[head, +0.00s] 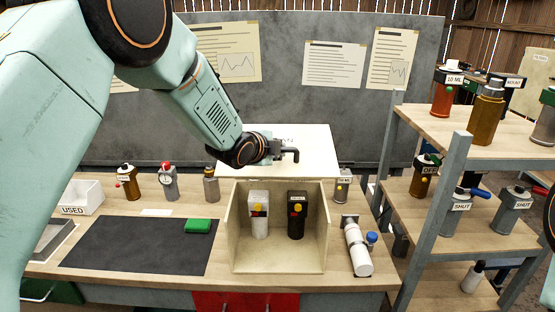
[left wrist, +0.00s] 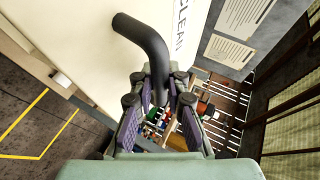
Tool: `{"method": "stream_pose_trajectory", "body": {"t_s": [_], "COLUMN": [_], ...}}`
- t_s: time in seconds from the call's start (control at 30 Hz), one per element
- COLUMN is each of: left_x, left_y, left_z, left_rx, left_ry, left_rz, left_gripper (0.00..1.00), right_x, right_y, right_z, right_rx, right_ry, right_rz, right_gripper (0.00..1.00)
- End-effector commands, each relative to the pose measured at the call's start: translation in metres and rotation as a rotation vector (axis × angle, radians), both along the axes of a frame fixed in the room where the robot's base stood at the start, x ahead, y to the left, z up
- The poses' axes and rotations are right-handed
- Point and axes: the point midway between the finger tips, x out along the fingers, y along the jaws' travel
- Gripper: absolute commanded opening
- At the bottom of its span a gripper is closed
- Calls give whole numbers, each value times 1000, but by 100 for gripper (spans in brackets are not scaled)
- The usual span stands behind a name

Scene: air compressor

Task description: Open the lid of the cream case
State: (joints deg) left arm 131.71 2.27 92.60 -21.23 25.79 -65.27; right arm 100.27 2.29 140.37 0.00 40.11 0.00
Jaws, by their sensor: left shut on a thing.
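The cream case (head: 279,262) stands open on the bench, its front open toward me. A white bottle and a black bottle stand inside. Its pale lid (head: 318,145) is raised behind and above the case. It also fills much of the left wrist view (left wrist: 75,35), with the word CLEAN on it. My left gripper (head: 277,150) is at the lid's dark curved handle (head: 294,152). In the left wrist view my left gripper (left wrist: 160,105) is shut on the handle (left wrist: 150,40), between its two fingers. My right gripper is out of view.
A white cylinder (head: 357,250) lies close on the right. Shelves (head: 455,195) with bottles stand farther right.

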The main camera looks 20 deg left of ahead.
Motion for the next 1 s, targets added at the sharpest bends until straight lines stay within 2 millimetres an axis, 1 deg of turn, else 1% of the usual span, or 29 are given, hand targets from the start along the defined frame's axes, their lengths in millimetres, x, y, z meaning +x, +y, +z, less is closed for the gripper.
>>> {"method": "stream_pose_trajectory", "body": {"t_s": [0.03, 0.2, 0.67, 0.7, 0.97, 1.0], "left_x": [3, 4, 3, 3, 3, 3], "left_y": [1, 1, 1, 1, 1, 1], "left_z": [7, 12, 12, 12, 10, 10], "left_rx": [-3, -3, -3, -3, -2, -2], "left_ry": [-8, -6, -4, -4, -2, -2], "left_rz": [1, 3, 2, 2, 1, 1], "left_gripper": [0, 0, 0, 15, 37, 37], "right_x": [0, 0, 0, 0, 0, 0], "right_y": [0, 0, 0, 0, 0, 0], "right_z": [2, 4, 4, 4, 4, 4], "right_rx": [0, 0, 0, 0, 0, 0], "right_ry": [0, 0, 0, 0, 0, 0], "right_rz": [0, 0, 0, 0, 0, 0], "right_gripper": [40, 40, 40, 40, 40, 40]}}
